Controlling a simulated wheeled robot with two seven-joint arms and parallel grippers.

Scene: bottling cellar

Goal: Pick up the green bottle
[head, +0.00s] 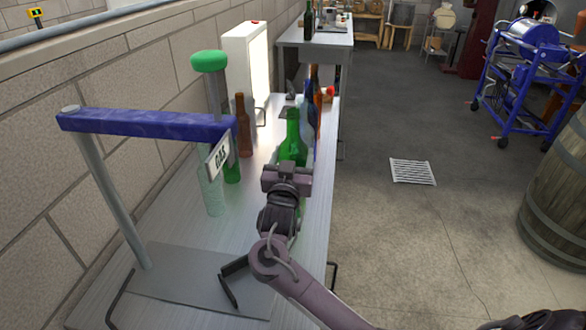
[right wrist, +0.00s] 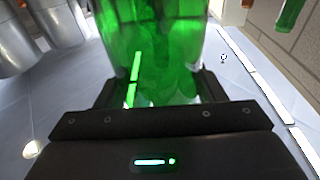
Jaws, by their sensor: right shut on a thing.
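The green bottle (head: 293,138) stands upright on the metal table (head: 178,235), near its right edge. My right gripper (head: 288,170) is at the bottle's near side and hides its lower part in the head view. In the right wrist view the green bottle (right wrist: 152,50) fills the space between the two dark fingers of my right gripper (right wrist: 155,92), which is shut on it. I cannot tell whether the bottle's base touches the table. My left gripper is not in view.
A blue-armed stand (head: 150,123) with a green knob (head: 210,61) rises left of the bottle. A clear bottle (head: 211,185), a brown bottle (head: 243,125) and a lit white box (head: 245,68) stand nearby. A barrel (head: 557,200) stands at right; the floor between is mostly clear.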

